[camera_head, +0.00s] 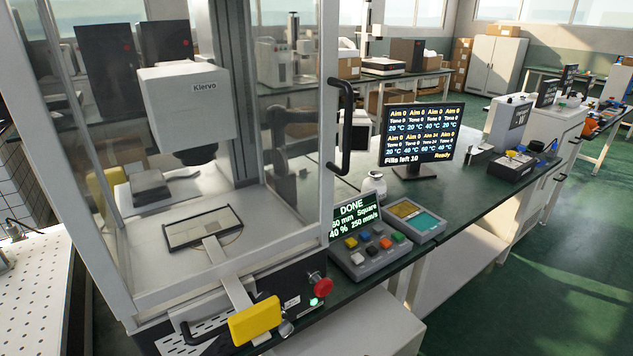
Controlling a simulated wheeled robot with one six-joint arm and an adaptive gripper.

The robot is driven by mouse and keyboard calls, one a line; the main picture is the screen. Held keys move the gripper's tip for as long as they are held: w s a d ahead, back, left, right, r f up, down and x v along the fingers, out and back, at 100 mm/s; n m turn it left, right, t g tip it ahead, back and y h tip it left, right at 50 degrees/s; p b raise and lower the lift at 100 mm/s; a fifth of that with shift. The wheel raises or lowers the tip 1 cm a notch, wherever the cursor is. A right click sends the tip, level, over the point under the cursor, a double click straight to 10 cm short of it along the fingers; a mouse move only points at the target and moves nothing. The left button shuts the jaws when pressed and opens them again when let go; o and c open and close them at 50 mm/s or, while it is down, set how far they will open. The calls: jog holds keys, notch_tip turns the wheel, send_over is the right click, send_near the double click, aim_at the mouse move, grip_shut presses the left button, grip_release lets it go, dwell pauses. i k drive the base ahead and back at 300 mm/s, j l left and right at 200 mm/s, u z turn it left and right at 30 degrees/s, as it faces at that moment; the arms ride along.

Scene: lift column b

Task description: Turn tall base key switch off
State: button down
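The tall glass-walled laser machine labelled Klervo (190,105) stands at the left on a dark base (205,335). On the base front are a red mushroom button (318,286) and a small lit green indicator (314,302). A small metallic part, perhaps the key switch (286,328), sits low on the base front beside a yellow block (255,321). It is too small for me to tell its turn position. My gripper is not in view.
A button box (370,256) with a screen reading DONE (351,217) stands right of the machine. A monitor reading Ready (420,135) is behind it. A black vertical handle (341,130) sticks out from the machine. Green floor (560,290) is clear at the right.

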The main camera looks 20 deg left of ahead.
aim_at(286, 328)
jog(key=u, duration=1.7)
jog(key=i, duration=0.1)
jog(key=j+z, duration=0.45)
jog(key=j, duration=0.5)
jog(key=k, duration=0.05)
